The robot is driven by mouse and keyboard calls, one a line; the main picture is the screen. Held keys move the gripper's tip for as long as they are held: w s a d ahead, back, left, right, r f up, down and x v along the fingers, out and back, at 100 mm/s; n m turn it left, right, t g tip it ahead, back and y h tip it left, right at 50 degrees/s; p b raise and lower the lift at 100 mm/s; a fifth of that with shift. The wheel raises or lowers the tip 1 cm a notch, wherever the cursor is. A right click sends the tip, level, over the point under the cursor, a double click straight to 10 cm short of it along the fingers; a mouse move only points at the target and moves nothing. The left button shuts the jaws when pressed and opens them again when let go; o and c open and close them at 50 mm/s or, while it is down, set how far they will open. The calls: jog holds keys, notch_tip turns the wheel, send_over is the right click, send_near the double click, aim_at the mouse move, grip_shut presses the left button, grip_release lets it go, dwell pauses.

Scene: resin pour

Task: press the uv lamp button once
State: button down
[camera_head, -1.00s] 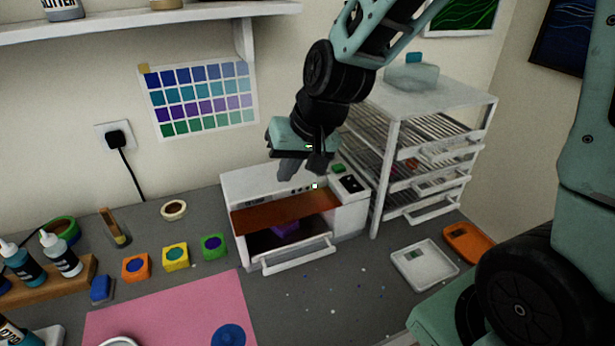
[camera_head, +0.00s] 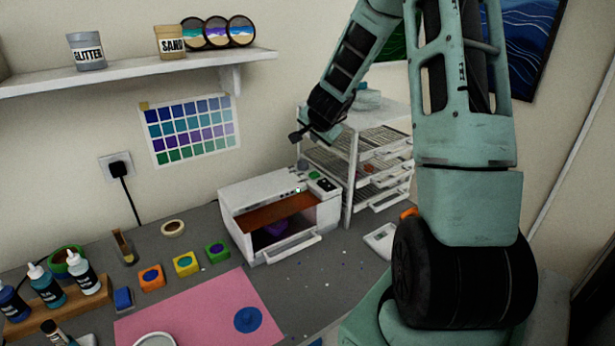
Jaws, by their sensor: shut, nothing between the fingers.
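The UV lamp (camera_head: 247,192) is a white box on the grey bench, with an orange front window (camera_head: 262,217) and a dark interior holding a purple piece (camera_head: 277,229). Its top right corner carries a green button (camera_head: 313,175) and a dark panel (camera_head: 326,185). A small light spot (camera_head: 297,190) shows at the front top edge. My gripper (camera_head: 295,137) is shut and empty, above and behind the lamp's right part in the picture, clear of the button. The fingers look small and dark, so their details are hard to see.
A white drying rack (camera_head: 352,160) stands right of the lamp, close behind my arm. A white scale (camera_head: 379,240) lies at its front. Coloured pots, a pink mat (camera_head: 190,308) and a bottle rack (camera_head: 60,308) are on the left. A shelf (camera_head: 140,72) hangs above.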

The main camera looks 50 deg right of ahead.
aim_at(315, 175)
notch_tip(315, 175, down, 9)
jog(key=b, duration=0.8)
dwell(2.0)
jog(key=shift+f+b, duration=0.35)
jog(key=shift+b, duration=0.1)
jog(key=shift+f+b, duration=0.4)
jog(key=shift+f, duration=0.05)
dwell(0.5)
jog(key=shift+r, duration=0.1)
jog(key=shift+r+p, duration=0.75)
